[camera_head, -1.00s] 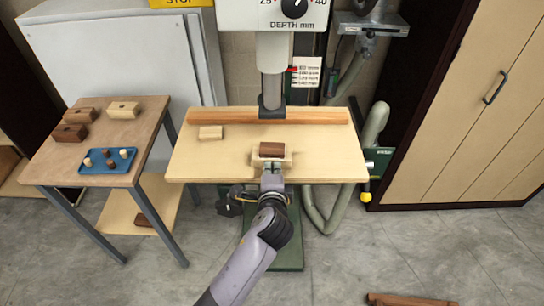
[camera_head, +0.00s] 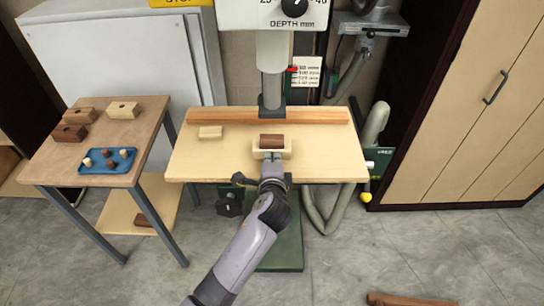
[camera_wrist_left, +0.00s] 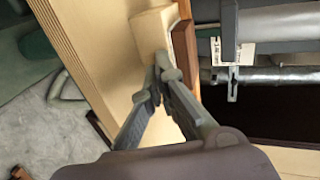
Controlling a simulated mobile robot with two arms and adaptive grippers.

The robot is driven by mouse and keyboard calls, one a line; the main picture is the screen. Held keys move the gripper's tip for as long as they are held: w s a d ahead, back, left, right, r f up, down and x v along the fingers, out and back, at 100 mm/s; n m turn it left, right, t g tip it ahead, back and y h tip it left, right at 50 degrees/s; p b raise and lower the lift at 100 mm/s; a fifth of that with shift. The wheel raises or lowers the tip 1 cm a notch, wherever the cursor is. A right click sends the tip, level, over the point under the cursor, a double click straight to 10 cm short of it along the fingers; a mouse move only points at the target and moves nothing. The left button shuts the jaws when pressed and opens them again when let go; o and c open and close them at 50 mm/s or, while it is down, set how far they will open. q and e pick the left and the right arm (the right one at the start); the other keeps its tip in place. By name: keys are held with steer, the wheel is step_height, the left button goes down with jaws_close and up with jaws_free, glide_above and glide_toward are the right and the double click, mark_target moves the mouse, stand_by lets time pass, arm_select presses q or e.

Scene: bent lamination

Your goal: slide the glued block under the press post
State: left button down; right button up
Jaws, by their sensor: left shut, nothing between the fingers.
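The glued block (camera_head: 258,154) is a pale wooden base with a dark brown piece on top. It sits on the press table (camera_head: 215,165), in front of the press post (camera_head: 273,88) and apart from it. The post is a grey column with a dark square foot. My left gripper (camera_head: 272,158) is shut and empty, its fingertips at the near side of the block. In the left wrist view the closed fingertips (camera_wrist_left: 162,75) appear to touch the pale base (camera_wrist_left: 152,28). My right gripper is not in view.
A wooden fence (camera_head: 228,116) runs along the back of the table. A small pale block (camera_head: 210,132) lies at the back left. A side table (camera_head: 60,165) at left holds several blocks and a blue tray (camera_head: 97,168). The table front is clear.

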mark_target(272, 148)
arm_select(q)
steer(key=shift+w+b, duration=0.6)
steer(key=shift+w, duration=2.1)
steer(key=shift+w+b, duration=0.65)
steer(key=shift+w, duration=1.15)
steer(key=shift+s+r+p, duration=0.1)
steer(key=shift+s+p, duration=0.4)
steer(key=shift+p, duration=0.05)
steer(key=v, duration=0.1)
steer(key=p+v, duration=0.2)
steer(key=shift+s+f, duration=0.2)
steer(key=shift+s, duration=0.15)
steer(key=shift+s+p, duration=0.9)
steer(key=shift+s, duration=0.3)
steer(key=shift+f+p+v, duration=0.25)
steer(key=shift+p+v, duration=0.2)
steer(key=shift+v, duration=0.65)
steer(key=shift+s, duration=0.1)
steer(key=shift+f, duration=0.1)
